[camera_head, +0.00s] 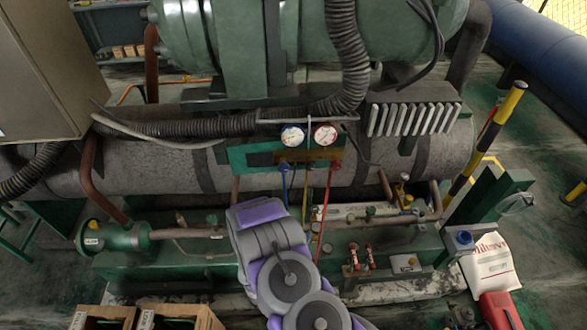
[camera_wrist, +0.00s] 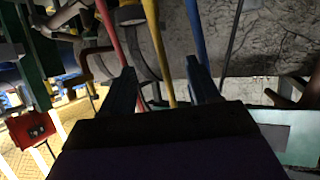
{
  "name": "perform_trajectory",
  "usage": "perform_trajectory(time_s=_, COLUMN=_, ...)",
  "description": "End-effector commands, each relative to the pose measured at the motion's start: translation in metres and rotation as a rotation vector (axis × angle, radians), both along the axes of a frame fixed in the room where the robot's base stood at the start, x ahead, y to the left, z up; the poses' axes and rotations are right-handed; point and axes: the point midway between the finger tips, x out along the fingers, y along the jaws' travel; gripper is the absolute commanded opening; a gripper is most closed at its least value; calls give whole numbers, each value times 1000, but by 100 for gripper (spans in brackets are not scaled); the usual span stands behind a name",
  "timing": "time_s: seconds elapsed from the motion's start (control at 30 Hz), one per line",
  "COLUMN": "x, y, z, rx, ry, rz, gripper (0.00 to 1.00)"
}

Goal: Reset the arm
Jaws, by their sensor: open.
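My grey and purple arm (camera_head: 285,270) is folded in front of the machine in the head view. Its gripper is hidden there. In the wrist view my gripper (camera_wrist: 161,78) shows two dark fingers set apart, with nothing held between them. A red hose (camera_wrist: 110,35), a yellow hose (camera_wrist: 160,50) and a blue hose (camera_wrist: 196,35) run beyond the fingers. I cannot tell whether any touches them. In the head view these hoses hang below two gauges (camera_head: 308,135) on a green plate.
A large grey cylinder (camera_head: 130,165) and green piping lie behind the arm. A yellow-black post (camera_head: 490,135), a white bag (camera_head: 490,262) and a red case (camera_head: 500,310) are at right. Cardboard boxes (camera_head: 150,318) stand at lower left. Open floor shows at right.

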Motion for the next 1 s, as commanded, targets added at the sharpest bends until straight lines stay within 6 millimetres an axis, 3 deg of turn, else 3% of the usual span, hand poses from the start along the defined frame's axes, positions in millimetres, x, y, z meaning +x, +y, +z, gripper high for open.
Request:
perform_trajectory(time_s=0.27, x=4, y=7, z=4, rx=38, ry=21, rz=0, gripper=61)
perform_trajectory(time_s=0.47, x=15, y=41, z=23, rx=205, ry=141, rz=23, gripper=61)
perform_trajectory(time_s=0.7, x=21, y=86, z=72, rx=399, ry=306, rz=112, gripper=61)
perform_trajectory(time_s=1.0, x=0, y=115, z=153, rx=541, ry=497, rz=268, gripper=61)
